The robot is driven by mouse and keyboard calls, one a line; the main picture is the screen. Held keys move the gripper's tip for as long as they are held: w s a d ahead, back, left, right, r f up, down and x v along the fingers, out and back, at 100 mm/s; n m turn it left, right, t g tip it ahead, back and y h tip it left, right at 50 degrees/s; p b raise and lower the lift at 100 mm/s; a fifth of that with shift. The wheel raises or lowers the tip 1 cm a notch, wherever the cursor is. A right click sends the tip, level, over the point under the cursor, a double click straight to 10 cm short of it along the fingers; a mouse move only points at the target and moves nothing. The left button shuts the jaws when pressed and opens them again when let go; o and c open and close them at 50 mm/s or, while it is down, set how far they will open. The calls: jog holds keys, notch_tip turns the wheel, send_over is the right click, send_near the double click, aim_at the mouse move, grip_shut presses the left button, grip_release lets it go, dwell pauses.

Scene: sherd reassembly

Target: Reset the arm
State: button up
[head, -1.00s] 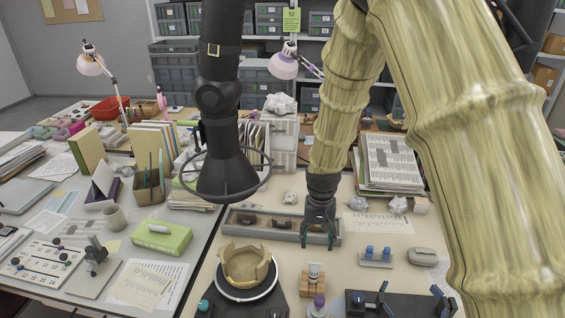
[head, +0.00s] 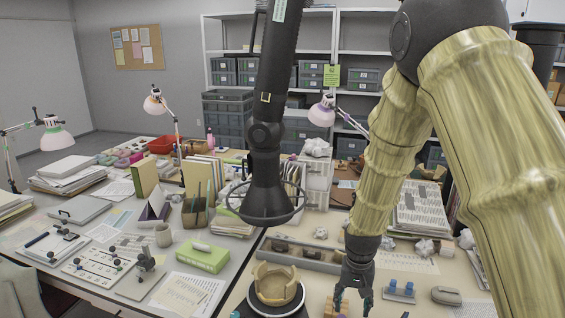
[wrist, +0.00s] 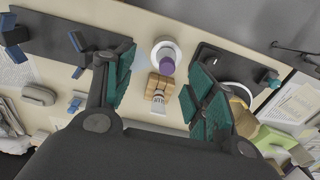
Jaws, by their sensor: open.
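My gripper (head: 353,299) is at the lower right of the head view, above the right-hand table. In the wrist view its teal-padded fingers (wrist: 160,92) are spread apart with nothing held between them. A tan, partly assembled pot (head: 275,284) with a jagged rim sits on a dark round stand left of my gripper; it is partly visible at the right of the wrist view (wrist: 242,118). A wooden block (wrist: 160,86) with a small tube on it shows between the fingers, apart from them. In the head view the block is mostly hidden by my gripper.
A grey tray (head: 300,255) with sherds lies behind the pot. A large black ring-bottomed fixture (head: 265,190) hangs above the tables. Blue-topped holders (head: 400,290) and a grey mouse-like object (head: 446,295) lie to the right. A green box (head: 203,256) lies on the left table.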

jog(key=s+d+f+n+b, duration=0.1)
jog(key=s+f, duration=0.5)
jog(key=f, duration=0.4)
jog(key=s+d+f+b, duration=0.1)
jog(key=s+d+f, duration=0.1)
jog(key=s+f, duration=0.55)
jog(key=s+f+n+b, duration=0.1)
jog(key=s+f, duration=0.5)
jog(key=s, duration=0.5)
jog(key=s+f+b, duration=0.1)
jog(key=s+f, duration=0.6)
jog(key=s, duration=0.4)
jog(key=shift+d+f+n, duration=0.3)
jog(key=shift+d+n, duration=0.1)
